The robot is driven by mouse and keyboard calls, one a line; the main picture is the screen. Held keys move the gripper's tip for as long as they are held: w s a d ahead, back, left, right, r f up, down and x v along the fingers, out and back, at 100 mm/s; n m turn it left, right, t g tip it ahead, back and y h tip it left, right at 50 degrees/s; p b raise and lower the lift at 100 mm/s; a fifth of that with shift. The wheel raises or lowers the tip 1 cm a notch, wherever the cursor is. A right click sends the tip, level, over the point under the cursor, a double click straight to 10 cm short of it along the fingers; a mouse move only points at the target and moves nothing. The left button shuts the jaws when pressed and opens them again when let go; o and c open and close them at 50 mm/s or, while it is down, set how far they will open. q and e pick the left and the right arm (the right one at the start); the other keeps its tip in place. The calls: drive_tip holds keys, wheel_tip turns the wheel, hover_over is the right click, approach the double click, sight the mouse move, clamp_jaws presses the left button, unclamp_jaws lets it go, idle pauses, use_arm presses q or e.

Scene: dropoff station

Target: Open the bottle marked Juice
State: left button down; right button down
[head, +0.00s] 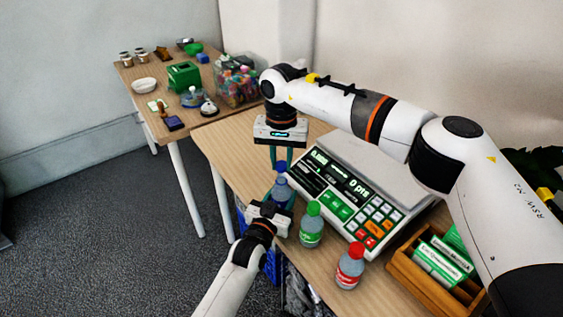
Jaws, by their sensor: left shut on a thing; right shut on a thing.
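A clear bottle with a blue cap (281,188) stands upright between my two grippers, near the left edge of the table. My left gripper (276,204) is shut on its body from below. My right gripper (280,163) comes down from above and is shut on its blue cap (280,168). A bottle with a green cap and green label (311,227) and a bottle with a red cap and red label (349,267) stand to the right, untouched. The label words are too small to read, so I cannot tell which one is marked Juice.
A white scale with a keypad (345,188) stands behind the bottles. A wooden box of green-and-white packets (430,270) is at the right. A second table (143,103) at the back left holds bowls, a green box and a clear bin (237,82).

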drive_tip(key=shift+r, duration=1.5)
use_arm(q)
drive_tip(key=c, duration=0.6)
unclamp_jaws()
drive_tip(key=shift+c, duration=0.2)
drive_tip(key=shift+s, duration=0.1)
